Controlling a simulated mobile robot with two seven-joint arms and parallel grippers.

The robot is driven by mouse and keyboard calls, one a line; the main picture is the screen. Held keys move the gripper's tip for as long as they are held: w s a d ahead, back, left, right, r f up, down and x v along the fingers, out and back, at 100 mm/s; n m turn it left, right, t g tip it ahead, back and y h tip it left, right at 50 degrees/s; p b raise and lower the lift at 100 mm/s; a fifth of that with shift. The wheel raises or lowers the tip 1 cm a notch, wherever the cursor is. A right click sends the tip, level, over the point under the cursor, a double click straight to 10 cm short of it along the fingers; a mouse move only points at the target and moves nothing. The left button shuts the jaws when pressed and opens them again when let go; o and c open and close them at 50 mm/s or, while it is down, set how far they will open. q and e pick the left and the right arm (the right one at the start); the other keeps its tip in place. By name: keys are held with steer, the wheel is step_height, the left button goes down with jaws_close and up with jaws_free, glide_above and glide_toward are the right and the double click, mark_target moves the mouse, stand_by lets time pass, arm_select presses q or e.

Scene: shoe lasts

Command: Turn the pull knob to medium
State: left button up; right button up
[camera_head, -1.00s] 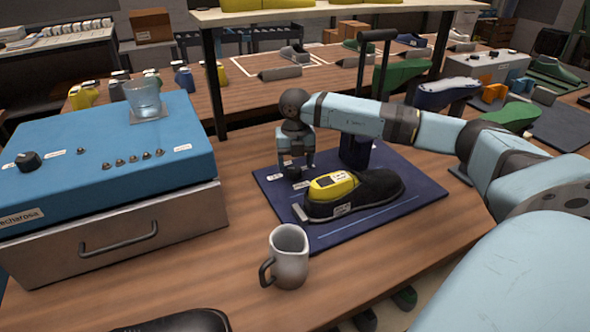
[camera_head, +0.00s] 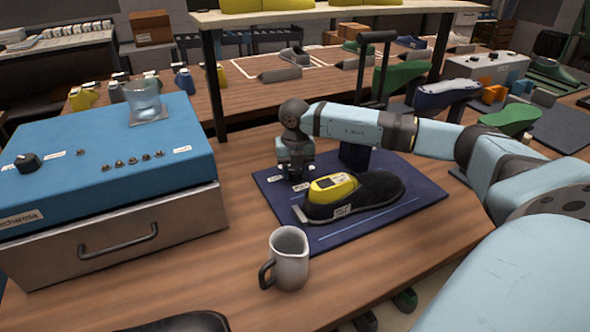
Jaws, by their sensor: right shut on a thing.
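My right gripper (camera_head: 297,176) points down over the back left of the dark blue mat (camera_head: 425,190). Its fingers are close together, shut on the small dark knob, which they now mostly hide. Small white labels (camera_head: 275,178) lie on the mat beside the gripper. Which setting the knob points to cannot be made out. A black shoe (camera_head: 378,192) with a yellow block (camera_head: 333,187) in its opening lies just in front of the gripper. My left gripper is not in view.
A grey mug (camera_head: 289,258) stands in front of the mat. A blue-topped unit (camera_head: 100,165) at left has a black dial (camera_head: 27,162), several small buttons and a glass (camera_head: 144,98) on top. A dark post with a handle (camera_head: 357,150) stands behind the shoe.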

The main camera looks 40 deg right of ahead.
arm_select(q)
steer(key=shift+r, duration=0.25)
arm_select(e)
steer(key=shift+m, duration=0.4)
steer(key=shift+r+m+p, duration=0.15)
steer(key=shift+m+p, duration=0.45)
steer(key=m+p, duration=0.1)
steer(key=m, duration=0.1)
steer(key=shift+w+a+m, duration=0.1)
steer(key=shift+m, duration=0.2)
steer(key=m+p, duration=0.1)
steer(key=m, duration=0.1)
steer(key=shift+m+p, duration=0.4)
steer(key=shift+w+m+p, duration=0.1)
steer(key=shift+m+p, duration=0.35)
steer(key=shift+m, duration=0.35)
steer(key=shift+m+p, duration=0.45)
steer(key=shift+m, duration=0.45)
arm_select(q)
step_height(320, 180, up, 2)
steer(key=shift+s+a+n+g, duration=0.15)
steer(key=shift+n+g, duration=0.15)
arm_select(e)
steer(key=shift+m, duration=0.3)
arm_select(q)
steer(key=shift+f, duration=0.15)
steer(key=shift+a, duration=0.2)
arm_select(e)
steer(key=shift+w+m, duration=0.1)
steer(key=shift+m, duration=0.2)
